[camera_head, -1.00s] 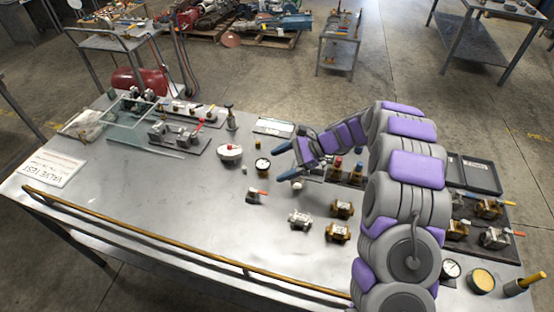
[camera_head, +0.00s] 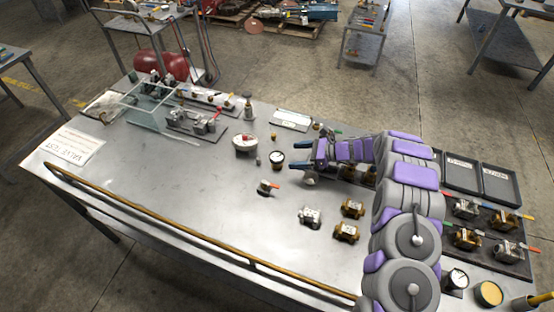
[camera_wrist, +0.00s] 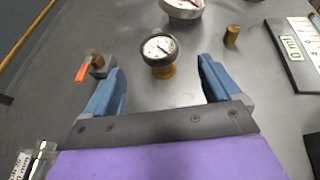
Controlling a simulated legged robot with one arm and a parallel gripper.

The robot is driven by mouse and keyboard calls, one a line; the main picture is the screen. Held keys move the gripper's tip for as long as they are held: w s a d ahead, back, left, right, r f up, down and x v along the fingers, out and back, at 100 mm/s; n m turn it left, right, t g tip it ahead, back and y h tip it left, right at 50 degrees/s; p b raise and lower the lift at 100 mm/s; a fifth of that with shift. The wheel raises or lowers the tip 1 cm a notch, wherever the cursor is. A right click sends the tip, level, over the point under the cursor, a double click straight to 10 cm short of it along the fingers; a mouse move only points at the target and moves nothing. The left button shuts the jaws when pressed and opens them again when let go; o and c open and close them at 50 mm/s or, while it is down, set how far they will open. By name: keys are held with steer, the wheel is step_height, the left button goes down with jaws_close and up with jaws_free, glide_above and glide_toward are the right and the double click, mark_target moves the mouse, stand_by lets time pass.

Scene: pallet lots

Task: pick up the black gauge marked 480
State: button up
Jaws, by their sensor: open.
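A black-rimmed gauge with a white dial and a brass base (camera_head: 277,156) stands upright on the metal table. In the wrist view, this gauge (camera_wrist: 159,46) is just beyond and roughly centred between my fingertips; its marking is too small to read. My gripper (camera_head: 299,153) is open and empty, low over the table to the right of the gauge, with its blue fingers facing it. My gripper (camera_wrist: 162,72) shows both fingers spread in the wrist view. A second dark-rimmed gauge (camera_head: 456,279) stands at the table's right front, partly beside my arm; its marking is unreadable.
A white and red round device (camera_head: 245,145) and a small brass cylinder (camera_head: 273,135) stand near the gauge. A valve with an orange-red handle (camera_head: 268,187) lies in front. Several valves sit farther right. A brown rail (camera_head: 200,237) runs along the front edge.

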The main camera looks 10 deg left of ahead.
mark_target(283, 157)
steer(key=x, duration=0.5)
steer(key=shift+a+f+b, duration=0.1)
steer(key=shift+a+b, duration=0.15)
steer(key=shift+b, duration=0.15)
steer(key=x, duration=0.2)
steer(key=b+x, duration=0.1)
steer(key=x, duration=0.1)
steer(key=shift+a+f, duration=0.1)
steer(key=shift+f, duration=0.3)
steer(key=shift+a+f, duration=0.1)
steer(key=shift+a, duration=0.4)
steer(key=c, duration=1.2)
steer(key=shift+o, duration=0.2)
steer(key=shift+r, duration=0.25)
